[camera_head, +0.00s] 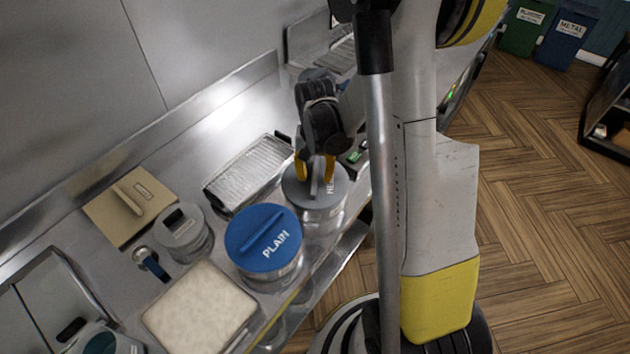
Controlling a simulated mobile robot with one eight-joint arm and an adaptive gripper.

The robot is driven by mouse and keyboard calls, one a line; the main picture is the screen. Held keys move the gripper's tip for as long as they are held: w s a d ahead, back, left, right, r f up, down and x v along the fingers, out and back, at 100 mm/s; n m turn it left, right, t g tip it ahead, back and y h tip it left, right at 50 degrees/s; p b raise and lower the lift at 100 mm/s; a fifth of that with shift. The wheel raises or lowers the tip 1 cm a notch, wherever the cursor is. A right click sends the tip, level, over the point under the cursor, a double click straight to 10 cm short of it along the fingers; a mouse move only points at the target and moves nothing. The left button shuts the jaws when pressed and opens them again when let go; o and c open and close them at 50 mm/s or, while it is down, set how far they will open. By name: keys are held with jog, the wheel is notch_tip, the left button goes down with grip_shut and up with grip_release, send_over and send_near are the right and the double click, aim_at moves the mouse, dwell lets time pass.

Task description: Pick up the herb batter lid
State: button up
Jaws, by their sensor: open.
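The herb batter lid (298,190) is a round grey lid with partly visible white lettering that starts "HE". It sits on a metal pot (318,216) on the counter. My gripper (315,174) is directly over the lid and points down. Its two yellow fingers are apart, one on each side of the lid's upright grey handle. I cannot tell whether either finger touches the handle. My gripper and arm hide the back of the lid.
A blue lid (262,234) marked "PLAIN" covers a pot close at the left. A wire-rack tray (247,172) stands behind. A grey-lidded canister (182,229), a tan lidded box (131,206) and a pale-filled tray (200,309) fill the counter's left.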

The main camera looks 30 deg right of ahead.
jog(key=shift+f+b, duration=0.25)
jog(key=shift+b, duration=0.1)
grip_shut()
jog(key=shift+r, duration=0.1)
dwell(0.3)
